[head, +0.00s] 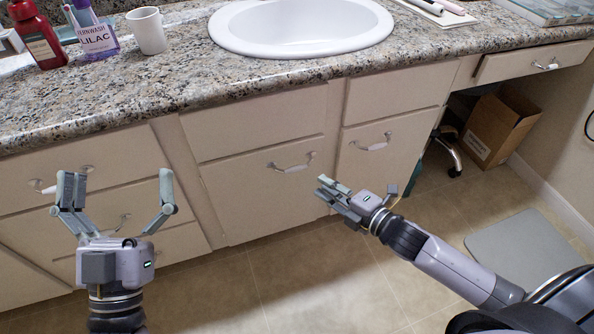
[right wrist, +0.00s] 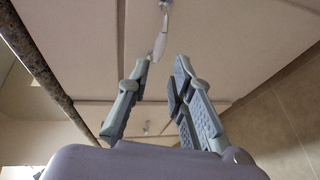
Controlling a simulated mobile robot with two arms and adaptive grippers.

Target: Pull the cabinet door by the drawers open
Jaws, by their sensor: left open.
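A cream cabinet door (head: 255,205) with a pale bar handle (head: 291,163) is directly right of the stacked drawers (head: 125,165). It looks closed. Another cream door (head: 392,165) with its own handle (head: 372,144) is further right, also closed. My right gripper (head: 357,187) is in front of the doors, with its fingers apart and empty. In the right wrist view, a handle (right wrist: 161,38) lies just beyond the parted fingertips (right wrist: 164,62), apart from them; I cannot tell which door it belongs to. My left gripper (head: 119,172) is open and empty in front of the drawers.
The speckled counter (head: 220,95) overhangs the cabinets and holds a white sink (head: 300,30), a mug (head: 147,32) and bottles (head: 38,35). A cardboard box (head: 495,130) is under the counter at right. A grey mat (head: 525,250) lies on the tiles; floor before the doors is clear.

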